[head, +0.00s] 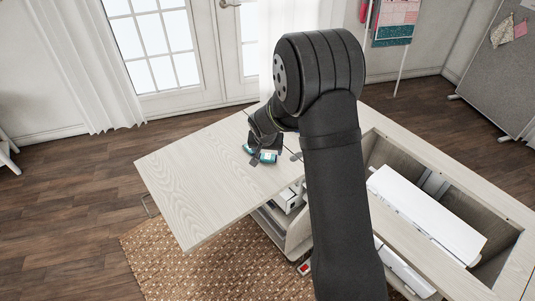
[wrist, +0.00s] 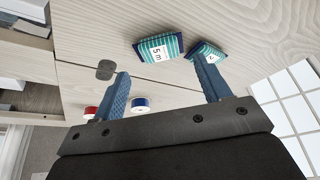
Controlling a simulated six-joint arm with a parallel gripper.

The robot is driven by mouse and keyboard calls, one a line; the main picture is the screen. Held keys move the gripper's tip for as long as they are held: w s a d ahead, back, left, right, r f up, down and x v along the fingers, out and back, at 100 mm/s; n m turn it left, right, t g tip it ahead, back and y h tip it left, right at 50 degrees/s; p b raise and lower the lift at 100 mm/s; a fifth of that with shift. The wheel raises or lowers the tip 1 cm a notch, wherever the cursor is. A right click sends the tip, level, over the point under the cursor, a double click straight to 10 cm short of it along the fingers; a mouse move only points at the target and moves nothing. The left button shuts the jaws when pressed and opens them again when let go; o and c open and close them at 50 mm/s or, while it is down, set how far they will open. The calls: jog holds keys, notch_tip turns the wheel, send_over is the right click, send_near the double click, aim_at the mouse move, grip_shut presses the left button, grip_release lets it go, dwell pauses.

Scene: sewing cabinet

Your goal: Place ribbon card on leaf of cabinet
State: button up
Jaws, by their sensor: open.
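A teal-and-white striped ribbon card (wrist: 158,48), marked "5 m", lies on pale wood ahead of the space between my fingers in the wrist view. A second, similar card (wrist: 207,50) is at the right fingertip, partly hidden by it; I cannot tell whether they touch. Both appear on the leaf side of the seam. The cabinet's leaf (head: 195,185) extends to the left in the head view. My gripper (wrist: 161,66) is open, with nothing clearly held between its blue fingers. In the head view my gripper (head: 262,155) is low over the leaf near the seam.
A red spool (wrist: 90,112) and a blue spool (wrist: 140,104) stand near the left finger. A dark hinge (wrist: 105,69) lies by the seam. A white machine (head: 425,212) sits in the cabinet's recess. Open storage is below the front edge. The leaf's left part is clear.

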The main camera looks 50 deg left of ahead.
aim_at(268, 157)
jog(key=v, duration=0.7)
jog(key=x, duration=1.2)
jog(key=shift+d+f, duration=0.1)
jog(key=shift+f, duration=0.1)
jog(key=shift+s+r, duration=0.1)
jog(key=shift+r, duration=1.55)
